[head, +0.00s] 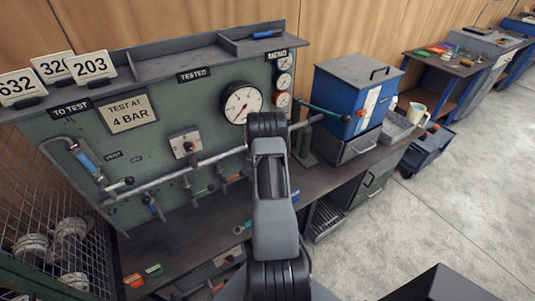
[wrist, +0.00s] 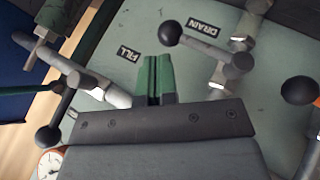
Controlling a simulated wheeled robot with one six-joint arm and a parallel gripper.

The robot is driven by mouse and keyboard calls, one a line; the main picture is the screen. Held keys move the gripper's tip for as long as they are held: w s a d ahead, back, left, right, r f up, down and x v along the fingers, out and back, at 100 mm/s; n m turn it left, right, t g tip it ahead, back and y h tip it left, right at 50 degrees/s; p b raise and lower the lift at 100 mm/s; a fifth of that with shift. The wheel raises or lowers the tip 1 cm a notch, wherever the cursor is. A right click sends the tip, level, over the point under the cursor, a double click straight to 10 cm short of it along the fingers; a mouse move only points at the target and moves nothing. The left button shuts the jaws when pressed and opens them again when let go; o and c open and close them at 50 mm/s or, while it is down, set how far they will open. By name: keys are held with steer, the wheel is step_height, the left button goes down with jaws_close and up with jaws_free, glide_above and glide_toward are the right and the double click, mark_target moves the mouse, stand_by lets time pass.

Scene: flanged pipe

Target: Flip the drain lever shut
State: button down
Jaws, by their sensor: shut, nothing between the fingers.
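In the wrist view, the DRAIN label (wrist: 203,31) is on the green panel, turned nearly upside down. The drain lever (wrist: 204,48) runs beside it as a thin grey rod with a dark ball at its upper-left end. It crosses near a silver branch pipe, and a second dark knob covers its other end. My gripper (wrist: 154,66) shows green fingers pressed together, empty, left of the branch pipe and below the lever's ball in the picture. I see a gap to the lever there, but depth is unclear. In the head view, my arm hides the gripper and this area.
A FILL label (wrist: 128,51) and another ball-ended lever (wrist: 53,128) are left of my fingers in the wrist view. A dark ball (wrist: 299,90) is at the right. In the head view, the horizontal pipe (head: 216,157), a large gauge (head: 242,103) and a blue cabinet (head: 340,98) surround my arm.

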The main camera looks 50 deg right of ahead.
steer(key=d+r+v, duration=0.1)
steer(key=v, duration=0.9)
steer(key=shift+s+d+b, duration=0.2)
steer(key=shift+d+b, duration=0.1)
steer(key=shift+b, duration=0.15)
steer(key=shift+f, duration=0.1)
